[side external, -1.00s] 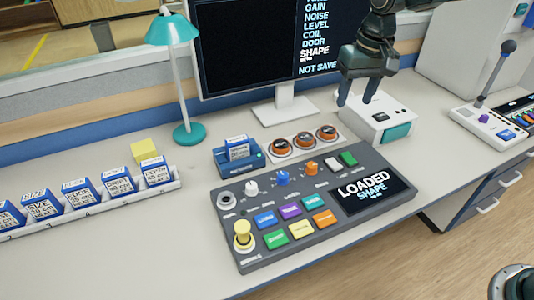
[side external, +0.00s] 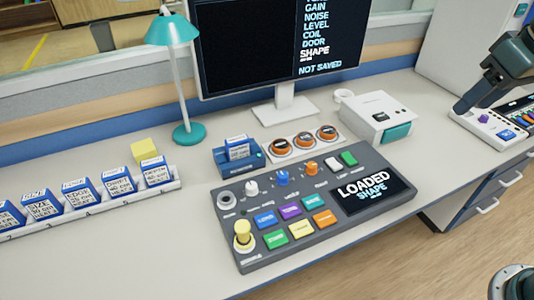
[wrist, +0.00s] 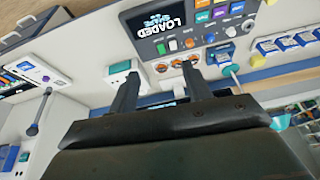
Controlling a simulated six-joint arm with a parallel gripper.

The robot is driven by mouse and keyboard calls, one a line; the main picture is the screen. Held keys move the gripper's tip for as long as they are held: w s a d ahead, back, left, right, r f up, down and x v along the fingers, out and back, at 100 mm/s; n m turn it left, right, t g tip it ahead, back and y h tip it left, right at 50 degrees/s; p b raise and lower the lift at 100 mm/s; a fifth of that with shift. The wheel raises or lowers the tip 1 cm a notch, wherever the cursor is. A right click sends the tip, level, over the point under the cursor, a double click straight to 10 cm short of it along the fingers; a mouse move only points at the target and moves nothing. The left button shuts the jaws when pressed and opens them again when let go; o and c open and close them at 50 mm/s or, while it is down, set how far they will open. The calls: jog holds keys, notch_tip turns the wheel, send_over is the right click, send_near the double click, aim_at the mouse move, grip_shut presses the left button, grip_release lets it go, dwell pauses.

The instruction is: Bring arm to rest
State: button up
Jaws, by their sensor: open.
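My gripper (wrist: 160,88) is open and empty in the wrist view, with its two dark fingers apart. In the side view, my gripper (side external: 464,106) is at the right edge, raised over the right end of the desk. It hides the lever of the right-hand panel (side external: 484,128) there. The grey console (side external: 258,262) with coloured buttons stands on the desk, its screen (side external: 372,190) reading "LOADED SHAPE". A blue cartridge sits in the blue reader (side external: 240,158) behind it.
A white printer-like box (side external: 380,112), a monitor (side external: 250,50) reading "NOT SAVED", and a teal lamp (side external: 172,28) stand at the back. Several blue cartridges fill a white rack (side external: 100,210) at left. The desk's front left is clear.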

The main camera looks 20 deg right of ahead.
jog(key=s+d+f+t, duration=0.1)
jog(key=s+f, duration=0.1)
jog(key=s, duration=0.7)
jog(key=shift+s+d+f+n, duration=0.3)
jog(key=shift+s+f, duration=0.05)
jog(key=shift+s, duration=0.05)
dwell(0.4)
